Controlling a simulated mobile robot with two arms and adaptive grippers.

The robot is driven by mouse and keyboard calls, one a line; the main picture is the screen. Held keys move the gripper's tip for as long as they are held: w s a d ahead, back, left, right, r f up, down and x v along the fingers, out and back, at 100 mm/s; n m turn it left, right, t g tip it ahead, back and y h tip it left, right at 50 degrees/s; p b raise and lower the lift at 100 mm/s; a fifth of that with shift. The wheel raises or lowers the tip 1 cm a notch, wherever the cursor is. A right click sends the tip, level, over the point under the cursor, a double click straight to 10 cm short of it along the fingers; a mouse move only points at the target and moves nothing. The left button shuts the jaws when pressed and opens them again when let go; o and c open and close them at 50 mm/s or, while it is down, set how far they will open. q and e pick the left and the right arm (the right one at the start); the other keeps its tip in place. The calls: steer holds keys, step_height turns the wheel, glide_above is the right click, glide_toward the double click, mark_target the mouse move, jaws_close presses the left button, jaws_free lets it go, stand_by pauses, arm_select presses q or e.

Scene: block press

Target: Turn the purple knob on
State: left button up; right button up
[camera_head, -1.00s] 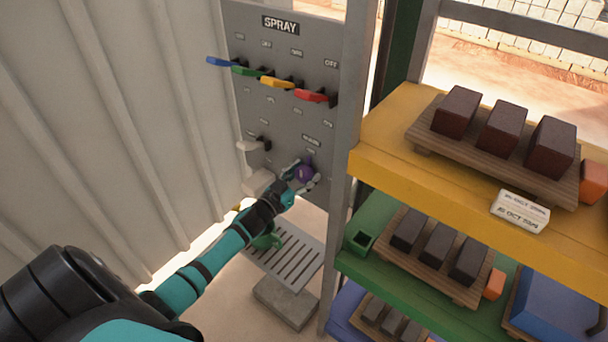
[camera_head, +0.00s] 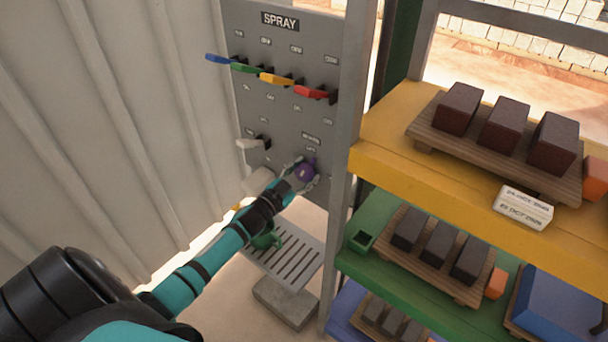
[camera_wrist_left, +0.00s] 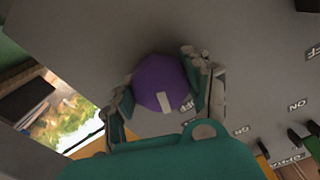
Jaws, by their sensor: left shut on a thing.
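The purple knob (camera_head: 306,172) is on the lower right of the grey spray panel (camera_head: 287,118). My left gripper (camera_head: 302,176) reaches it from the lower left, with a finger on each side of it. In the left wrist view the knob (camera_wrist_left: 161,83) sits between the two fingers (camera_wrist_left: 158,92), and a pale mark shows on its face. The gripper is shut on the knob. Small labels stand near the knob, too small to read surely in the head view. My right gripper is not in view.
Blue, green, yellow and red levers (camera_head: 309,92) stick out in a row above. A white lever (camera_head: 252,143) is left of the knob. A green can (camera_head: 267,238) stands on a slatted grate (camera_head: 285,258) below. Shelves (camera_head: 385,160) with bricks are close on the right.

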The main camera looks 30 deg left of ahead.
arm_select(q)
steer(key=m+b, duration=0.1)
steer(key=m, duration=0.2)
steer(key=shift+f+m, duration=0.1)
steer(key=shift+m, duration=0.3)
steer(key=m+b, duration=0.1)
steer(key=m, duration=0.2)
steer(key=shift+m, duration=0.3)
steer(key=m+b, duration=0.2)
steer(key=m, duration=0.4)
steer(key=shift+m+b, duration=0.3)
steer(key=o, duration=1.2)
steer(key=s, duration=0.8)
steer(key=s+a, duration=0.1)
steer(key=s, duration=0.3)
